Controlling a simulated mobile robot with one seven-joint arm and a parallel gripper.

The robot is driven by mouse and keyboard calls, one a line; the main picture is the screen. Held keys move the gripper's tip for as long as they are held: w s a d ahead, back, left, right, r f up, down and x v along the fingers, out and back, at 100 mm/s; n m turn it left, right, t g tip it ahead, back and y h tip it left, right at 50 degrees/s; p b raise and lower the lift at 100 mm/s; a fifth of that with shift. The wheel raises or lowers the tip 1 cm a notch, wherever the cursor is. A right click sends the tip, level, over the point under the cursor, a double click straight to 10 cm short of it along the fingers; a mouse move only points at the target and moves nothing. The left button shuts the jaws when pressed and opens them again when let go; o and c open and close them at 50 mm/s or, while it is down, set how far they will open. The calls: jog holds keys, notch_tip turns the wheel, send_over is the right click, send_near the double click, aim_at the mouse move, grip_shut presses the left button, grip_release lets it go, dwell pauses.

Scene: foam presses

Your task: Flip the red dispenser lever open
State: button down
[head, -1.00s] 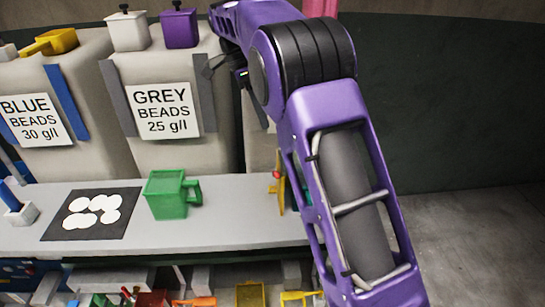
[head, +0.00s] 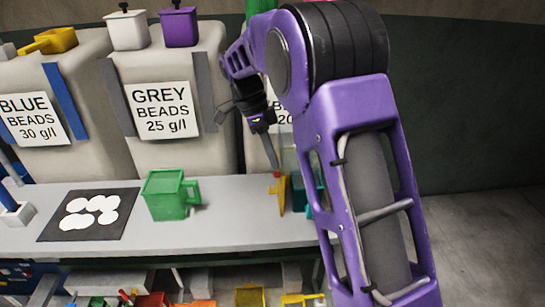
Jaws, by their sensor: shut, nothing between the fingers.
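The red lever (head: 277,175) is a tiny red spot at the top of a yellow upright part (head: 281,195), near the right end of the grey bench. My gripper (head: 274,164) points down, with its narrow fingers shut and empty. Its tips are just above the red lever in the picture. I cannot tell whether they touch it. My purple arm comes down on the right and hides part of the bench end and of the dispenser area.
A green jug (head: 168,194) stands left of the lever on the bench (head: 228,226). A black mat (head: 115,223) with white discs lies farther left. A teal object (head: 301,196) is just right of the yellow part. Large labelled bead containers (head: 160,150) stand behind.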

aim_at(276, 174)
jog(key=s+f+t+b, duration=0.1)
jog(key=s+b, duration=0.1)
jog(key=shift+f+b, duration=0.3)
jog(key=shift+f, duration=0.05)
jog(key=shift+w, duration=0.1)
dwell(0.3)
